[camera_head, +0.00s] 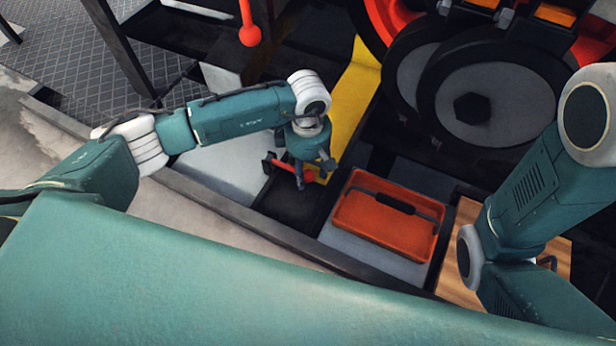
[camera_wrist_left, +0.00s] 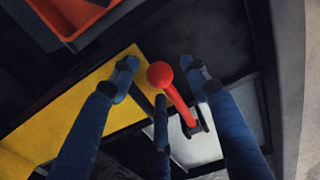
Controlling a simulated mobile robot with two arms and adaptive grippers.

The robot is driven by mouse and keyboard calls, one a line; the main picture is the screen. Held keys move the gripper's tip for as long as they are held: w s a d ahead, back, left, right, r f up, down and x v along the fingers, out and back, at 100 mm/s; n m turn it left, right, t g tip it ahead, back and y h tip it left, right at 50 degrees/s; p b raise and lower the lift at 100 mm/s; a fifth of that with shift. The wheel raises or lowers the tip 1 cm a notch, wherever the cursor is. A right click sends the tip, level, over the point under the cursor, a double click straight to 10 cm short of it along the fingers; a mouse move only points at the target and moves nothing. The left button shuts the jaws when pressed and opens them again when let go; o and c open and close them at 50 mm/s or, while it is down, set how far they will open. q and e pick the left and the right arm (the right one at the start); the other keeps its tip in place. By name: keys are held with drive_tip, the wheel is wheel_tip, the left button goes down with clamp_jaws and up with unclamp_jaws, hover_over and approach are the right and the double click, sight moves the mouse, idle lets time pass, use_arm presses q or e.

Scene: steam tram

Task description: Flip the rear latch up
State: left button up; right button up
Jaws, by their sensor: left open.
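A red lever with a round knob, which looks like the latch (camera_wrist_left: 177,103), shows in the left wrist view.
An orange tray (camera_head: 363,231) with a dark handle sits just right of the gripper. A yellow panel (camera_head: 352,103) and large round dark wheels stand behind. Another red ball-ended lever (camera_head: 249,36) hangs at the top. A dark rail edge runs along the front.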

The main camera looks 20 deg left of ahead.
use_arm(q)
drive_tip(key=shift+f, duration=0.45)
clamp_jaws()
drive_tip(key=shift+r, duration=0.15)
